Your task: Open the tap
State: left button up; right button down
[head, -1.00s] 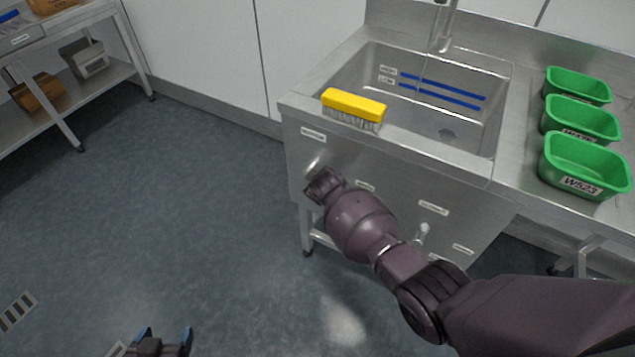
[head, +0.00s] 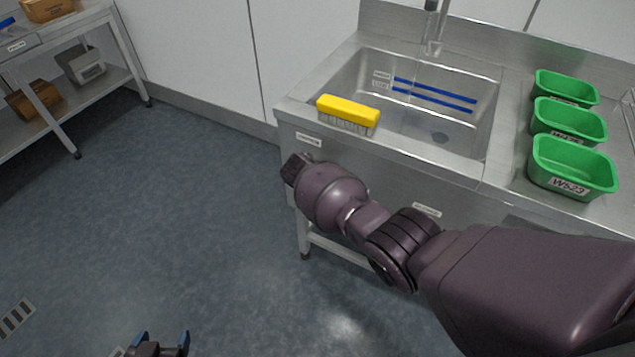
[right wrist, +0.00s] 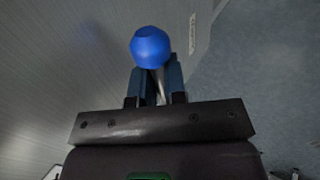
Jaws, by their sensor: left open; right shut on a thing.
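The metal tap spout (head: 433,32) stands at the back of the steel sink (head: 475,122). My right arm reaches to the left part of the sink's front panel, and its gripper fingers are hidden in the head view. In the right wrist view, my right gripper (right wrist: 156,82) is shut on a blue round knob (right wrist: 150,46) with a metal stem. The knob sits between and just beyond the fingertips. My left gripper (head: 160,342) is open and empty, low over the floor. I cannot tell whether water runs from the spout.
A yellow brush (head: 348,110) lies on the sink's front rim. Several green tubs, such as the nearest one (head: 572,163), stand on the counter at the right. A shelf rack (head: 110,75) stands at the far left. The floor between is clear.

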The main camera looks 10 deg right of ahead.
jog(key=shift+d, duration=0.1)
jog(key=c, duration=1.5)
grip_release()
pick_arm(q)
jog(key=shift+r, duration=0.1)
pick_arm(e)
jog(key=shift+r, duration=0.15)
